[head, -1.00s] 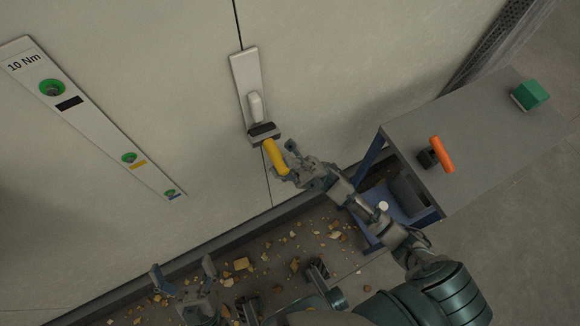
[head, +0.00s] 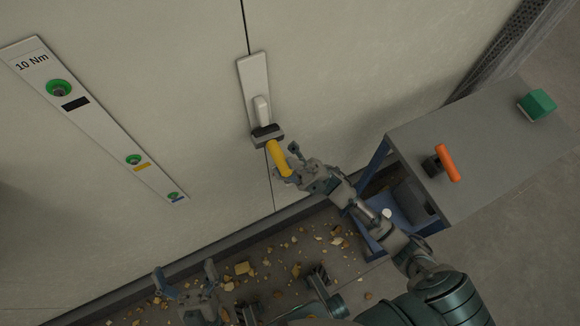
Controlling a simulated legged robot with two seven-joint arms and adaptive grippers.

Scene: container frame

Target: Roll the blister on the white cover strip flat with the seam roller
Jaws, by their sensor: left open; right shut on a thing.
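The white cover strip (head: 252,75) runs along the dark seam in the wall, at the upper middle of the head view. A raised white blister (head: 262,108) shows on its lower part. The seam roller has a dark head (head: 267,135) and a yellow handle (head: 277,156). The roller head is at the strip's lower end, just below the blister; I cannot tell whether it presses on the strip. My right gripper (head: 289,173) is shut on the yellow handle. My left gripper (head: 185,280) is open and empty at the lower left, above the littered floor.
A grey-topped cart (head: 480,150) stands at the right. On it are an orange-handled tool (head: 446,163) and a green block (head: 537,104). A white plate (head: 100,118) marked 10 Nm with green-ringed fittings is on the wall at the left. Yellowish debris (head: 243,268) lies on the floor.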

